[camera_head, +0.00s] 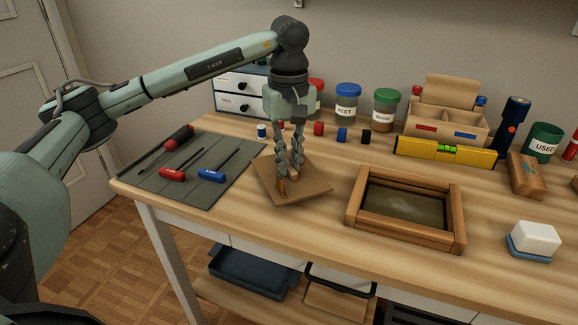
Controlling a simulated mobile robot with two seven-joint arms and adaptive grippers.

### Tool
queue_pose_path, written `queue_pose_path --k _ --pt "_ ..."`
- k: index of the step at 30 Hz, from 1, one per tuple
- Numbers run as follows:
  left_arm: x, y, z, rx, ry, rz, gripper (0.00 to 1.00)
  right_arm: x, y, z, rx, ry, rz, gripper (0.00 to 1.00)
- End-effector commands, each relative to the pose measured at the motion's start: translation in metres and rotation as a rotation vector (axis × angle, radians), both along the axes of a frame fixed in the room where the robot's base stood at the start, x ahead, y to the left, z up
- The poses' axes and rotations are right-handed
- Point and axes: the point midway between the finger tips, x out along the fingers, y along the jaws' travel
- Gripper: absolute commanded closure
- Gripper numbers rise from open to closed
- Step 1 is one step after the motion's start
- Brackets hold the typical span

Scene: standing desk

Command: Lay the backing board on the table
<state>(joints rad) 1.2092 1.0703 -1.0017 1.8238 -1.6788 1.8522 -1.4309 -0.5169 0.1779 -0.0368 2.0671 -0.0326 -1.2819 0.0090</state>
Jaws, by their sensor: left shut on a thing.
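The backing board (312,188), a thin brown square, is at the table's left middle, between the grey mat and the wooden frame. My left gripper (288,177) points down over the board's middle and is shut on it, with its fingers around a small piece there. The fingers hide that part of the board. I cannot tell whether the board touches the table or is just above it. The wooden frame (398,230) lies to the right with a dark panel inside. My right gripper is not in view.
The grey mat (208,194) holds several screwdrivers. Small coloured caps, labelled jars (347,105), a wooden organiser (470,124) and a yellow level (444,151) stand behind. A white block (535,239) is at right. The table (310,225) is clear in front of the board.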

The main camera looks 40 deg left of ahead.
Motion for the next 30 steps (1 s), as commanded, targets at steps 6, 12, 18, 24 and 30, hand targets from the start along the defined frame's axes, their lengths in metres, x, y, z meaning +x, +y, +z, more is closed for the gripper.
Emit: queue_pose_path --k 6,12,18,24,30 --pt "0.000 0.000 -0.020 0.000 -0.001 0.000 1.00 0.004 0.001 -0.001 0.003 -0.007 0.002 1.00" --pt "0.000 0.000 -0.021 0.000 -0.001 0.000 1.00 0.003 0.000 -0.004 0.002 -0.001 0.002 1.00" --pt "0.000 0.000 -0.022 0.000 -0.001 0.000 0.81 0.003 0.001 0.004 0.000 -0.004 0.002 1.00" --pt "0.000 0.000 -0.022 -0.001 -0.001 0.000 0.68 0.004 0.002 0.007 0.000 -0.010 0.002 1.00" --pt "0.000 0.000 -0.021 -0.001 -0.001 0.000 0.68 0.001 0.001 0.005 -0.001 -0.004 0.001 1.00"
